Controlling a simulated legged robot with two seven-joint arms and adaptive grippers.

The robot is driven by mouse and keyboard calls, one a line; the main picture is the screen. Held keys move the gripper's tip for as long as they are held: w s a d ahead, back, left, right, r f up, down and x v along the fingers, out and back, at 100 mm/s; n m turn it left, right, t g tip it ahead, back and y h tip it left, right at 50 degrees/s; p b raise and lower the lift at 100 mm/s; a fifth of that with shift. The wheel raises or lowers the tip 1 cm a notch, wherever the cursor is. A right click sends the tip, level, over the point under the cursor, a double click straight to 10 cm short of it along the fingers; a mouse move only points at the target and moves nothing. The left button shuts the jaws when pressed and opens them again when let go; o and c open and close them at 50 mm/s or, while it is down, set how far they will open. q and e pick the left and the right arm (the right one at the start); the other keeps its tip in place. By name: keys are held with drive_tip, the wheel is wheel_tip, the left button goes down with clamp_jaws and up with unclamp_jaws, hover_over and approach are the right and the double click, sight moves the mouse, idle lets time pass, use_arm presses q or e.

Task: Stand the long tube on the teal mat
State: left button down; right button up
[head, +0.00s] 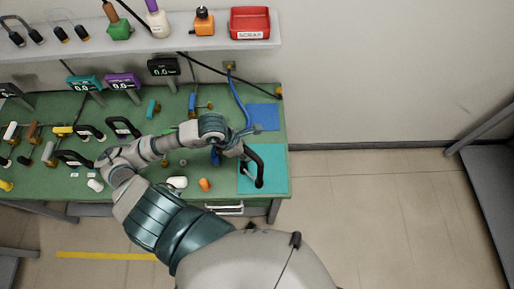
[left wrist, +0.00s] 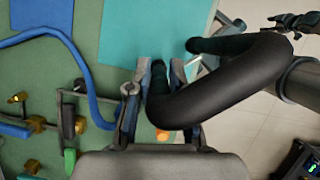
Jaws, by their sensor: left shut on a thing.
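A black, bent, hook-shaped tube (head: 257,162) is in my left gripper (head: 243,156), over the teal mat (head: 278,156). In the left wrist view, the fingers (left wrist: 161,75) are closed around one leg of the tube (left wrist: 225,88). Its bend sticks out to the right, and its other end is near the mat's edge (left wrist: 130,32). I cannot tell whether the tube touches the mat.
A blue mat (head: 263,116) lies behind the teal one at the right end of the green bench. A blue cable (head: 238,100) runs beside it. A white piece (head: 177,182) and an orange piece (head: 205,184) lie left of the teal mat. More black bent tubes (head: 123,126) are farther left.

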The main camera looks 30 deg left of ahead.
use_arm(q)
drive_tip(key=w+f+p, duration=0.2)
drive_tip(key=w+f, duration=0.1)
drive_tip(key=w, duration=0.4)
drive_tip(key=shift+d+f, duration=0.15)
drive_tip(key=shift+f, duration=0.2)
drive_tip(key=c, duration=1)
unclamp_jaws()
drive_tip(key=shift+c, duration=0.2)
drive_tip(key=v, duration=1.2)
